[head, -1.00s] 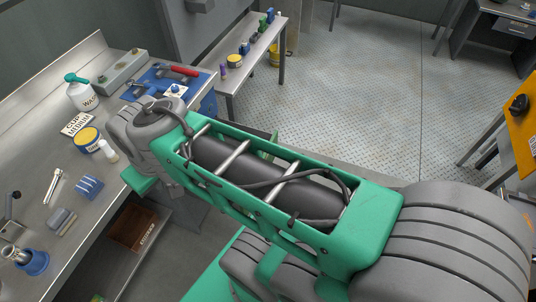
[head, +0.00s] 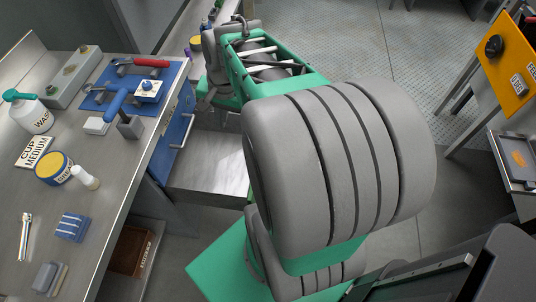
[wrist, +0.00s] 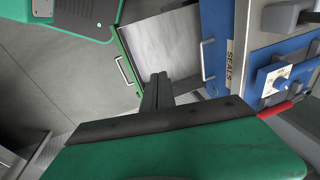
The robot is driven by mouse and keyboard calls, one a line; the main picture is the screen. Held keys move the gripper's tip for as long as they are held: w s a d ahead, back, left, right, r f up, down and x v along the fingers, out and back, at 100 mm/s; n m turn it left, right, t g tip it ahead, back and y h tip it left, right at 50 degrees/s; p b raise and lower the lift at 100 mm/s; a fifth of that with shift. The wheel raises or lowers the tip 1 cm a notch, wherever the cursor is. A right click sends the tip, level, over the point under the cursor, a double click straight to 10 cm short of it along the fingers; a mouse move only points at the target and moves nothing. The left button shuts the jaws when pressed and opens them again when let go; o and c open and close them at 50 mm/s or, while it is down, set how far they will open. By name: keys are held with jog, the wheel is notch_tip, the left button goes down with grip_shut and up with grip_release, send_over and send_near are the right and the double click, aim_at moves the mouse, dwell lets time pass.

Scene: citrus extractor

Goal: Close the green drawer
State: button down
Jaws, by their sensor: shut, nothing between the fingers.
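The green drawer is pulled out. In the wrist view its green front (wrist: 121,58) carries a metal handle (wrist: 125,71), and its bare grey inside (wrist: 168,46) looks empty. In the head view the grey inside (head: 207,160) sticks out from the blue cabinet, and my arm hides most of the green front. My gripper (wrist: 157,78) is shut and empty. In the wrist view its fingertips overlap the drawer's near edge, between the front and the cabinet; I cannot tell whether they touch.
A shut blue drawer (head: 178,128) with a handle is in the same cabinet; a SEALS label (wrist: 229,66) shows beside it. The workbench (head: 105,205) on the left holds bottles, tools and a blue mat. An orange panel (head: 508,65) stands at right. Open floor (head: 345,45) lies beyond.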

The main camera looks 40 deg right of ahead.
jog(key=s+d+f+m+t+y+b, duration=0.1)
jog(key=s+d+f+m+b, duration=0.3)
jog(key=d+f+m, duration=0.55)
jog(key=s+d+f+m+y+b, duration=0.1)
jog(key=s+d+f+m+b, duration=0.25)
jog(key=d+f+m, duration=0.6)
jog(key=w+a+f+n+b, duration=0.1)
jog(key=w+a+f, duration=0.3)
jog(key=f, duration=0.5)
jog(key=shift+w+a+f, duration=0.15)
jog(key=shift+w+f, duration=0.2)
jog(key=shift+w, duration=0.55)
jog(key=shift+w, duration=0.1)
